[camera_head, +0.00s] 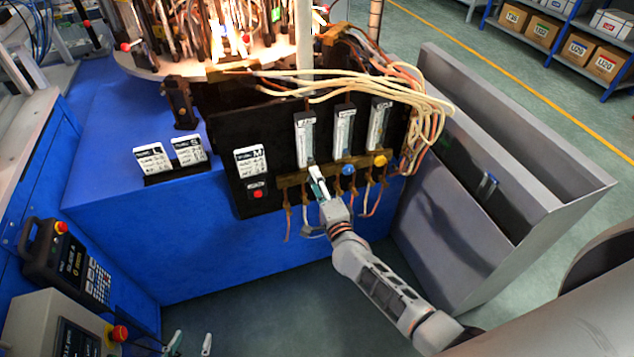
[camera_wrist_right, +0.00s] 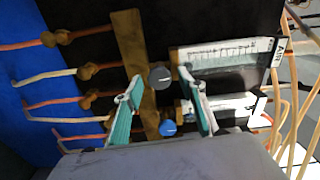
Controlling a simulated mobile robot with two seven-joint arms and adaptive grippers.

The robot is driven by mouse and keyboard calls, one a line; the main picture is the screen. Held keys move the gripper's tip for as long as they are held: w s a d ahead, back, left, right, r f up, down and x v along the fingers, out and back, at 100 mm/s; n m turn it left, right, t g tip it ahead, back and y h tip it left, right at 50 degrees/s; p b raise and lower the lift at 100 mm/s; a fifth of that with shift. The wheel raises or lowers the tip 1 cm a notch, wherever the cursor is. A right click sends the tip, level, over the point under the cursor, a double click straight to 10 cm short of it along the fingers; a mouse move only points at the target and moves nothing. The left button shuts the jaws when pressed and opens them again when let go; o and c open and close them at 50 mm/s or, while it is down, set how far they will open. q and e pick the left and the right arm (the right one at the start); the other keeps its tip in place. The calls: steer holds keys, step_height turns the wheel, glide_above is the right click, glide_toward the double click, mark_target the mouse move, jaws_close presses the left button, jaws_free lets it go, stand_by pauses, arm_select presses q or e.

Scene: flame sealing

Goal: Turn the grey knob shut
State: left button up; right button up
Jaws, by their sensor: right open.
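The grey knob (camera_wrist_right: 160,77) shows in the right wrist view, on a brass bar below a flow tube. In the head view my right gripper covers it. My right gripper (camera_head: 317,180) is open at the front of the panel. In the wrist view its teal-padded fingertips (camera_wrist_right: 162,86) stand apart on either side of the grey knob; I cannot tell whether they touch it. The blue knob (camera_head: 348,169) and yellow knob (camera_head: 380,161) sit to the right along the bar. My left gripper (camera_head: 190,341) shows only its fingertips at the bottom edge, apart and empty.
Three flow tubes (camera_head: 343,131) stand above the bar, with pale hoses (camera_head: 430,100) looping to the right. A grey open metal bin (camera_head: 450,225) stands close to my right arm. A control pendant (camera_head: 75,262) is at the left.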

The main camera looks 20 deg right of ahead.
steer(key=s, duration=1.2)
steer(key=shift+d, duration=0.25)
